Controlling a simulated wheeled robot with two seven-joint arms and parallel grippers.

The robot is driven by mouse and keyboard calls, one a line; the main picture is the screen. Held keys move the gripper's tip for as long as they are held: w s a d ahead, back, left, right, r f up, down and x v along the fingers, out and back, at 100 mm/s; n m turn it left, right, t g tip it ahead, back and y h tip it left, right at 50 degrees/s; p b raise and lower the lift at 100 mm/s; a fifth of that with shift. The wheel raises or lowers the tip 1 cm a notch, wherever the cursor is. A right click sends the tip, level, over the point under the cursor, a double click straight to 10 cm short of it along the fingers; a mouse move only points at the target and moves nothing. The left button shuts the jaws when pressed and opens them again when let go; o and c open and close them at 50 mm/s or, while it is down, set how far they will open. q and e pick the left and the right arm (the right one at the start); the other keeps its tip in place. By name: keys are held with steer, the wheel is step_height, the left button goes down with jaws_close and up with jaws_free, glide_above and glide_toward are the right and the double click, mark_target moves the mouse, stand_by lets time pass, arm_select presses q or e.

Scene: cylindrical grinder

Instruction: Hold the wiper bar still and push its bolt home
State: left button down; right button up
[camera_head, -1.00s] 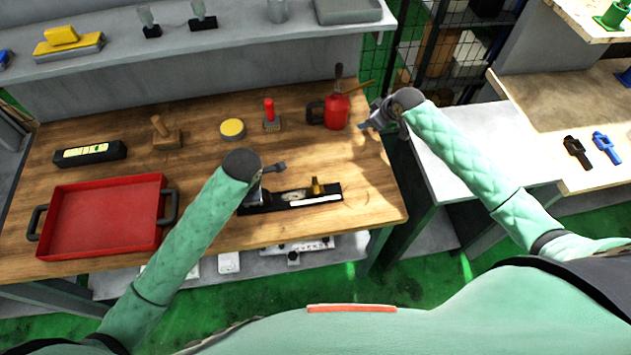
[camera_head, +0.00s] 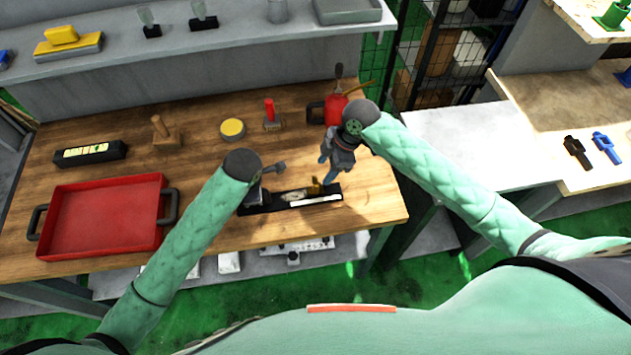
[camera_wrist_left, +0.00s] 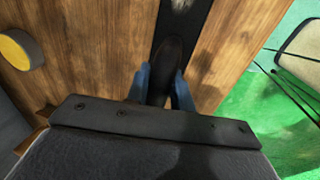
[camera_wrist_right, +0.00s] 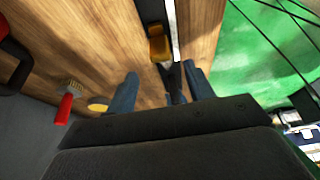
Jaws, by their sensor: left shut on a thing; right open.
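The wiper bar (camera_head: 292,203) is a long black bar with a pale strip, lying near the bench's front edge. Its brass-yellow bolt (camera_head: 315,187) stands toward the right end and also shows in the right wrist view (camera_wrist_right: 159,46). My left gripper (camera_wrist_left: 161,88) is shut on the bar's dark left end, between its blue fingers; my arm partly hides this in the head view. My right gripper (camera_head: 328,168) is open just above and behind the bolt, fingers pointing down. In the right wrist view its fingers (camera_wrist_right: 162,90) are spread, with the bolt ahead of them, apart from both.
On the wooden bench (camera_head: 110,210) are a red tray (camera_head: 105,215), a black level (camera_head: 90,153), a wooden stamp-like tool (camera_head: 165,133), a yellow-topped tin (camera_head: 232,129), a red-handled brush (camera_head: 270,115) and a red oil can (camera_head: 333,108), partly hidden behind my right arm.

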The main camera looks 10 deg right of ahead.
mark_target(317, 180)
steer(key=x, duration=0.8)
jaws_close()
steer(key=shift+d, duration=2.8)
arm_select(q)
steer(key=shift+a, duration=0.1)
arm_select(e)
steer(key=shift+c, duration=0.3)
jaws_free()
steer(key=shift+o, duration=0.3)
